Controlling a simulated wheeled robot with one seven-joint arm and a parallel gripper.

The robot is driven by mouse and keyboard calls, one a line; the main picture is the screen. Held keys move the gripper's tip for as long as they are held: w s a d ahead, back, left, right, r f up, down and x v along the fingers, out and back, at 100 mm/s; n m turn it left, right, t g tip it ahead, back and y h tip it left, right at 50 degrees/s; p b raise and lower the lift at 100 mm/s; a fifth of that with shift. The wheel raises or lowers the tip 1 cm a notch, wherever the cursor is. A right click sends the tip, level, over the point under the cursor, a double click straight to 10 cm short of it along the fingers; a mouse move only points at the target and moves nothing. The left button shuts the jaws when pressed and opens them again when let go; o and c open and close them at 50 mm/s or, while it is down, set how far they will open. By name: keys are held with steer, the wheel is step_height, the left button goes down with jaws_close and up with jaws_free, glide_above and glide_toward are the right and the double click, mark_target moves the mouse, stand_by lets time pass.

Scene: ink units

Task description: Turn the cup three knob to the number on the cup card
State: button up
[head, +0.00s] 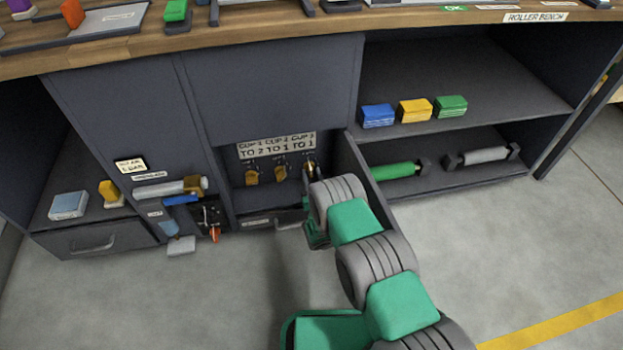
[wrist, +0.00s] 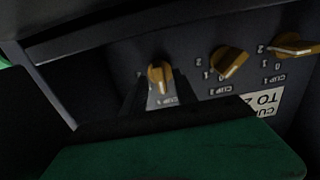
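The cup card (head: 277,145) is above the knobs in the head view and reads cup 1 to 2, cup 2 to 1, cup 3 to 1. The cup one knob (head: 251,177) and cup two knob (head: 280,173) are yellow. The cup three knob (head: 310,168) is partly hidden by my arm. In the wrist view, which is upside down, the cup three knob (wrist: 159,75) stands between the two dark fingers of my gripper (wrist: 160,88). Whether the fingers press on it cannot be told. Its number marks are mostly hidden; the cup two knob (wrist: 230,63) is to its right.
An open panel or door (head: 352,165) stands just right of the knobs, close to my arm. A drawer (head: 270,222) is below them. Left of the niche, a silver cylinder (head: 160,188) and small fittings stick out. Shelves with colored blocks (head: 415,111) and rollers are at right.

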steer(key=shift+w+a, duration=0.1)
steer(key=shift+w, duration=0.2)
steer(key=shift+c, duration=0.2)
jaws_close()
stand_by(0.3)
